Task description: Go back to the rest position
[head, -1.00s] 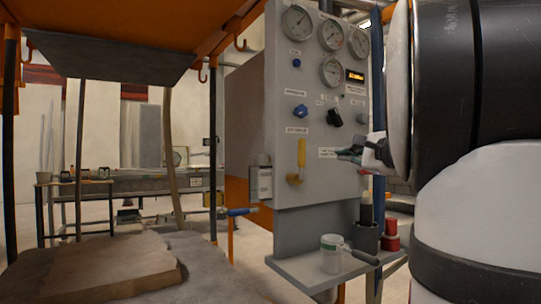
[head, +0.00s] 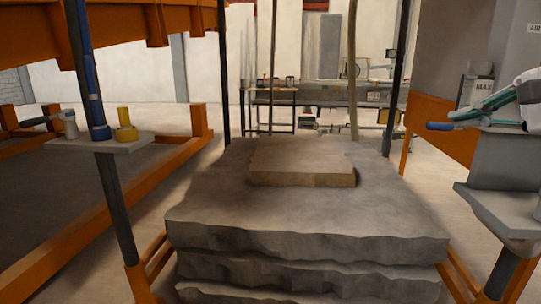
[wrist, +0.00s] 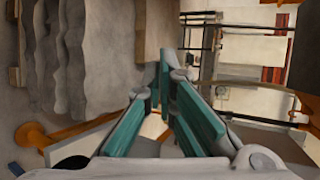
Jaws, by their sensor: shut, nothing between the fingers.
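My gripper (head: 462,114) shows at the right edge of the head view, with teal fingers pointing left. It appears above a blue handle (head: 440,126) in the picture; I cannot tell whether they touch. In the wrist view my gripper (wrist: 163,78) has its teal fingers converging at the tips, shut and empty. Most of my arm is outside the head view.
A layered grey sand block (head: 300,240) with a flat slab (head: 302,162) on top stands in the middle. An orange frame (head: 150,195) is at left, with a small shelf (head: 112,143) holding tools. A grey shelf (head: 495,208) is at right. A bench (head: 320,96) stands behind.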

